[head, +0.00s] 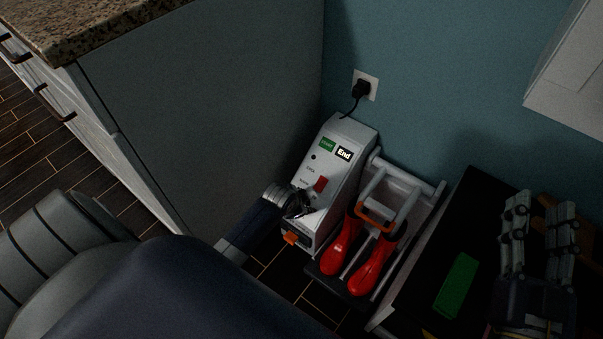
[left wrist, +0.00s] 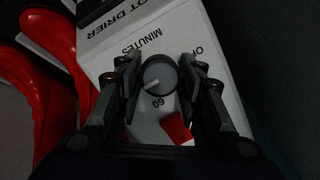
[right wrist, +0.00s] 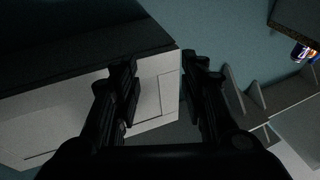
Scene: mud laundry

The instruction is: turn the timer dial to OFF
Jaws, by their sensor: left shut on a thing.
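The dial's pale mark points to the lower left, close to the "60" print. Part of an "OFF" print shows at the right, away from the mark. In the head view my left gripper (head: 296,203) covers the dial. My right gripper (head: 541,212) is open and empty at the right.
Red boots (head: 371,273) stand on the rack right beside the drier; they also show in the left wrist view (left wrist: 45,75). A red switch (head: 320,185) sits near my left gripper. A grey cabinet (head: 220,100) stands left. A green block (head: 457,285) lies on the black surface.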

